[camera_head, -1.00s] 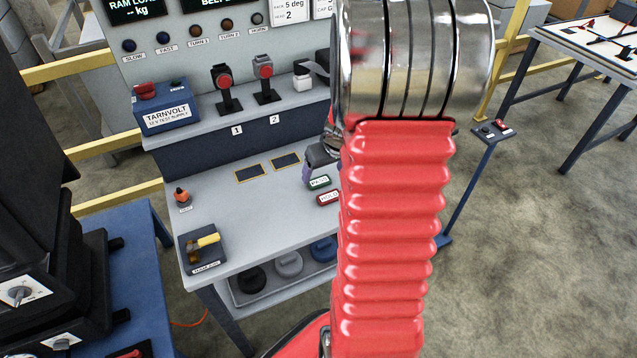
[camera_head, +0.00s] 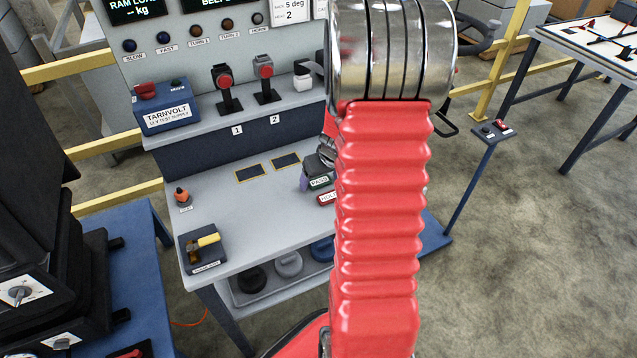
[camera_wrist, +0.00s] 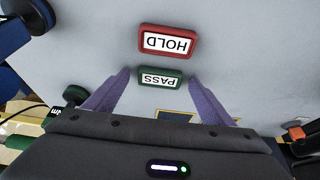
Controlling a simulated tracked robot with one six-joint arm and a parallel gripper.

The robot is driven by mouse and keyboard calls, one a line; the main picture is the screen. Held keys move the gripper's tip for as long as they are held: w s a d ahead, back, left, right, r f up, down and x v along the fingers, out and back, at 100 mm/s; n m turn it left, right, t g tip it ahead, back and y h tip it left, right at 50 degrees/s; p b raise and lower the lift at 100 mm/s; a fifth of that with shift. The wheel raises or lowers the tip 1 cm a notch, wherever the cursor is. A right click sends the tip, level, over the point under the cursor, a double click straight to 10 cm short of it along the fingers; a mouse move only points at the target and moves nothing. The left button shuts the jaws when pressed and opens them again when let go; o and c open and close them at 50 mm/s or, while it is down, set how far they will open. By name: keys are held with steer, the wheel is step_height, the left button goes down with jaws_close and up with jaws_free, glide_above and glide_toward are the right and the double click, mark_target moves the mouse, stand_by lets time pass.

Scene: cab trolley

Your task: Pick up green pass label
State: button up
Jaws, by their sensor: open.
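The green PASS label (camera_head: 320,182) lies on the grey bench top (camera_head: 225,228), just behind the red HOLD label (camera_head: 327,198). In the wrist view the green PASS label (camera_wrist: 159,78) sits between the tips of my gripper's two purple fingers. My gripper (camera_wrist: 158,82) is open, with a finger to each side of the label and visible gaps between. The red HOLD label (camera_wrist: 168,42) lies just beyond the fingertips. In the head view my red arm hides most of my gripper; a purple finger (camera_head: 304,183) shows beside the PASS label.
Two dark yellow-edged rectangles (camera_head: 250,173) mark the bench top left of the labels. A yellow-handled tool in a dark tray (camera_head: 203,250) lies front left. The bench middle is clear.

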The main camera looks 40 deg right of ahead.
steer(key=shift+c, duration=0.6)
steer(key=c, duration=1)
